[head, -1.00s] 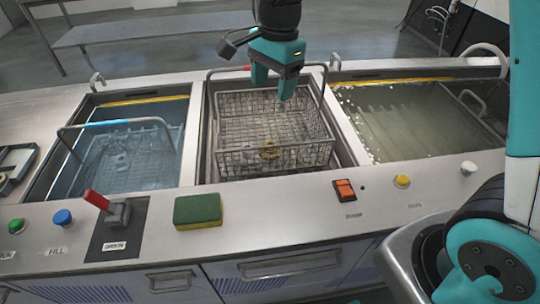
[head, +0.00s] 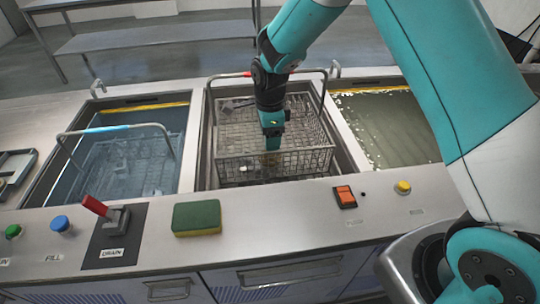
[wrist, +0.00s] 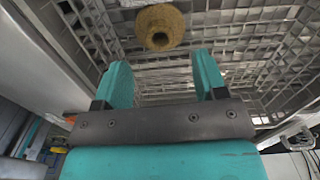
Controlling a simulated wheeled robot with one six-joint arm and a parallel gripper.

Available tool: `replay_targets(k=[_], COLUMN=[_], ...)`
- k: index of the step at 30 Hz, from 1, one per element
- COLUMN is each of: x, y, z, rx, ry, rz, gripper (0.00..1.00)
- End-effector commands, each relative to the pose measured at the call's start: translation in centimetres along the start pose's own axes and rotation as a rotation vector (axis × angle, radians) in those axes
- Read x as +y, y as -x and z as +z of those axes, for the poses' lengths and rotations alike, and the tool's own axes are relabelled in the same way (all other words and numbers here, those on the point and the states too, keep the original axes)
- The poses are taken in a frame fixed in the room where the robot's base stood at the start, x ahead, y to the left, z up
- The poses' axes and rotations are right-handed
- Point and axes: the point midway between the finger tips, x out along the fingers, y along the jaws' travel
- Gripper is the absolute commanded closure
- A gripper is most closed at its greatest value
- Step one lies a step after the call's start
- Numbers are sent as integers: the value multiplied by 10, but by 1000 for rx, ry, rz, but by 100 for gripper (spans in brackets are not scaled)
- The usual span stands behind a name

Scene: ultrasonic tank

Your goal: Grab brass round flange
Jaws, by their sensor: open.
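The brass round flange (wrist: 160,27) lies in the wire basket in the middle tank, at the top centre of the wrist view. It is a dull brown-gold ring with a dark centre hole. In the head view a brownish patch of it (head: 270,158) shows just below my gripper (head: 271,132), mostly hidden. In the wrist view my gripper (wrist: 165,80) has its two teal fingers apart with nothing between them. The flange is beyond the fingertips. The wire basket (head: 297,158) surrounds my lowered gripper.
The left tank (head: 60,180) holds bluish water and another basket. The right tank (head: 385,130) holds murky liquid. A green sponge (head: 197,216), a red drain lever (head: 95,205) and an orange switch (head: 345,196) are along the front ledge. The basket's raised handle (head: 305,72) stands close to my arm.

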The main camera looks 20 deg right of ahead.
Motion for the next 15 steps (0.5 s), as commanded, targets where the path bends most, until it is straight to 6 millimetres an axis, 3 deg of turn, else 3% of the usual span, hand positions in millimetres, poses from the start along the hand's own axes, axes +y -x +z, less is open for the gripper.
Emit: replay_targets(k=[9, 15], x=[0, 0], y=[-44, -58], z=[0, 0], rx=[1, -1], ry=[1, 1], rz=[2, -1], gripper=[35, 35])
